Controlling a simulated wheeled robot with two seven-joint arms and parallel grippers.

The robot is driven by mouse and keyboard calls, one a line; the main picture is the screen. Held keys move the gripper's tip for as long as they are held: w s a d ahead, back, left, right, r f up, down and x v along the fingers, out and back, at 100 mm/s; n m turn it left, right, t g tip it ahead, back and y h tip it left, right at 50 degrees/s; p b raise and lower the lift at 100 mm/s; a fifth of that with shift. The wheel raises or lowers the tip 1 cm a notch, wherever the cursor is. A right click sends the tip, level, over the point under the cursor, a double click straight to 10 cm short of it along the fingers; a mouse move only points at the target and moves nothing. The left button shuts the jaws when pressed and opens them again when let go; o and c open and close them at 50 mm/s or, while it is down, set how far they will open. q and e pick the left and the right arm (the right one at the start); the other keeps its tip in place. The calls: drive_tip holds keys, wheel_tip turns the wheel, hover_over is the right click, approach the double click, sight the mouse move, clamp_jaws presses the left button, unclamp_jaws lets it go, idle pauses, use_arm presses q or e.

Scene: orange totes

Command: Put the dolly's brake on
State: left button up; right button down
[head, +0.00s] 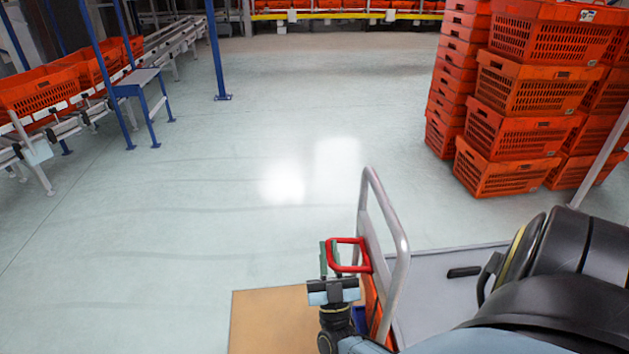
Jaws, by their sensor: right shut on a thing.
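The dolly has a tan deck (262,318) at the bottom centre and an upright pale grey tube handle (402,246) on its right. A red loop-shaped brake lever (352,240) sticks out to the left from beside the tube handle. My right gripper (329,258) is at the left end of the red lever, with its fingers pointing up and shut on it. The fingers hide part of the lever's left side. My left gripper is not in view.
Stacks of orange totes (517,130) stand at the upper right. A roller conveyor (168,45) with orange totes is at the upper left, near a blue post (216,55). A grey panel (425,300) lies right of the tube handle. The middle floor is clear.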

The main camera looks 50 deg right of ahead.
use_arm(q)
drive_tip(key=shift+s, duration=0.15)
use_arm(e)
drive_tip(key=shift+f, duration=0.1)
drive_tip(key=c, duration=1.4)
unclamp_jaws()
drive_tip(key=shift+c, duration=0.2)
drive_tip(key=shift+s+a+f, duration=0.1)
drive_tip(key=shift+f, duration=0.1)
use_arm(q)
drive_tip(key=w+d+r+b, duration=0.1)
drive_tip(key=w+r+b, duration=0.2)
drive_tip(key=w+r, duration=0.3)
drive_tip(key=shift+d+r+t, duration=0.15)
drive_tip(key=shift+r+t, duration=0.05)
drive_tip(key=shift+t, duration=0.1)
use_arm(e)
drive_tip(key=v, duration=1.3)
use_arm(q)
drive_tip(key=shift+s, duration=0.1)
use_arm(e)
drive_tip(key=shift+r, duration=0.2)
